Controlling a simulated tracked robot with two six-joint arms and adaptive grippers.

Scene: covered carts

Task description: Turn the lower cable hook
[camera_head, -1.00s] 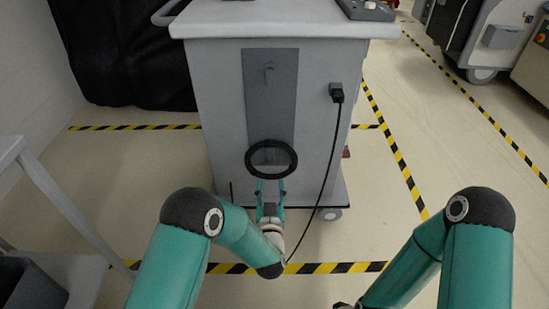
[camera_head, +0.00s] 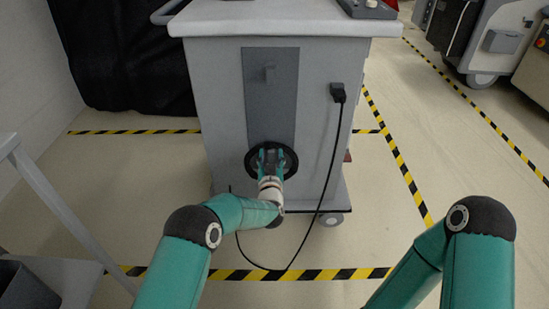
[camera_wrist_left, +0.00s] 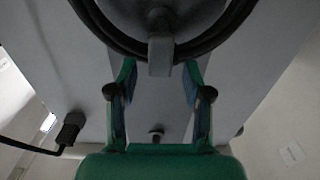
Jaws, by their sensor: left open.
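The lower cable hook (camera_wrist_left: 161,54) is a grey peg on the cart's front panel, seen in the left wrist view. A black cable coil (camera_wrist_left: 100,22) loops around it; the coil also shows in the head view (camera_head: 291,163) low on the panel. My left gripper (camera_head: 270,157) is in front of the coil and hides the lower hook there. In the left wrist view its two fingers (camera_wrist_left: 160,82) are spread, one to each side of the hook's end, with a gap showing on both sides. My right gripper is out of view.
The grey cart (camera_head: 222,110) carries a dark grey panel (camera_head: 268,105) with an upper hook (camera_head: 269,74). A black plug (camera_head: 338,92) sits right of the panel, its cable hanging toward the floor. A table frame (camera_head: 50,190) stands at left.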

